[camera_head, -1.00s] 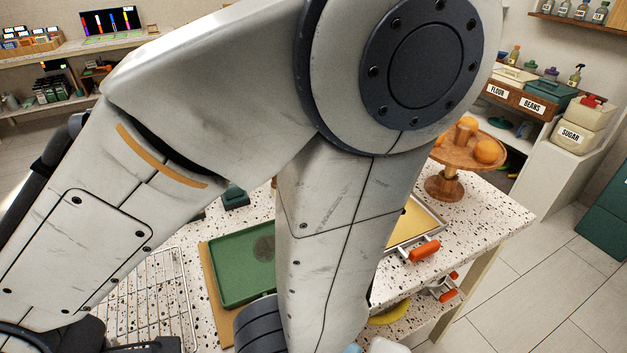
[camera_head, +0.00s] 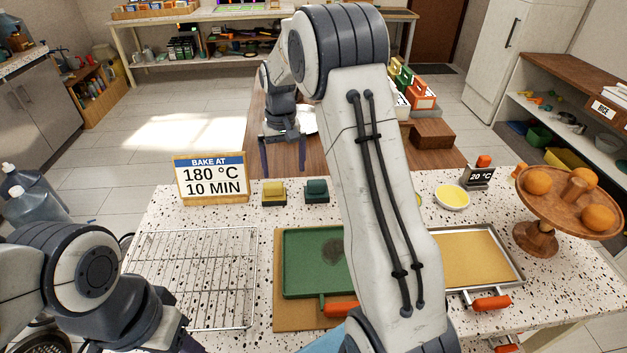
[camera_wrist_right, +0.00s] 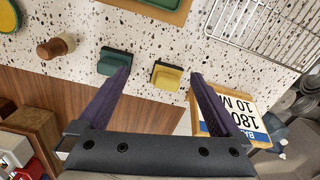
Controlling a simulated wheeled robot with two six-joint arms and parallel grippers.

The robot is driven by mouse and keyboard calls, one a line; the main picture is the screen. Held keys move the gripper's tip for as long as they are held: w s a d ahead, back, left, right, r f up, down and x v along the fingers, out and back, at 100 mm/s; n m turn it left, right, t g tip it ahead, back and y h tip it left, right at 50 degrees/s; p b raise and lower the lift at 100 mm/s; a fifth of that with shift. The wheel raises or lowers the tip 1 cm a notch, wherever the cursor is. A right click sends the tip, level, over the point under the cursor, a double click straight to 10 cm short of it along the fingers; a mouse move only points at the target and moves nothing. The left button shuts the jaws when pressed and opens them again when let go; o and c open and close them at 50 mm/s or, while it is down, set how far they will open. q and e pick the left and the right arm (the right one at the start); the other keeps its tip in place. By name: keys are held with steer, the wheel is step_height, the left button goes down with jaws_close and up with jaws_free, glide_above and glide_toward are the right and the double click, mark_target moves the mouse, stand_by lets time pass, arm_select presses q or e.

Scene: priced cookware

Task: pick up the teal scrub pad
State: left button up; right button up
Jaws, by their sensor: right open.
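The teal scrub pad (camera_head: 317,188) lies on the speckled counter near its far edge, right of a similar yellow pad (camera_head: 274,192). My right gripper (camera_head: 283,157) hangs open and empty beyond the counter's far edge, above the brown wooden surface. In the right wrist view the teal scrub pad (camera_wrist_right: 112,60) is beside the left fingertip, which overlaps its edge. The yellow pad (camera_wrist_right: 167,76) appears between the two open fingers (camera_wrist_right: 158,76). Nothing is held. My left gripper (camera_head: 180,343) is partly in view at the bottom left, its fingers mostly cut off.
A "BAKE AT" sign (camera_head: 211,180) stands left of the pads. A green tray (camera_head: 300,288) and a wire rack (camera_head: 190,280) lie nearer. My right arm crosses the middle and hides part of the counter. A wooden stand with oranges (camera_head: 560,205) is at right.

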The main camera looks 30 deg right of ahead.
steer(key=w+d+f+m, duration=0.2)
steer(key=d+f, duration=0.1)
steer(key=d, duration=0.8)
steer(key=p, duration=0.2)
glide_above(317, 181)
steer(key=f, duration=0.4)
steer(key=shift+s, duration=0.3)
steer(key=f+p, duration=0.1)
steer(key=f, duration=0.2)
steer(key=f+p, duration=0.1)
steer(key=f, duration=0.1)
steer(key=shift+w+a+f+p, duration=0.1)
steer(key=shift+w+f+p, duration=0.15)
steer(key=shift+p, duration=0.05)
steer(key=shift+f, duration=0.25)
steer(key=c, duration=1.3)
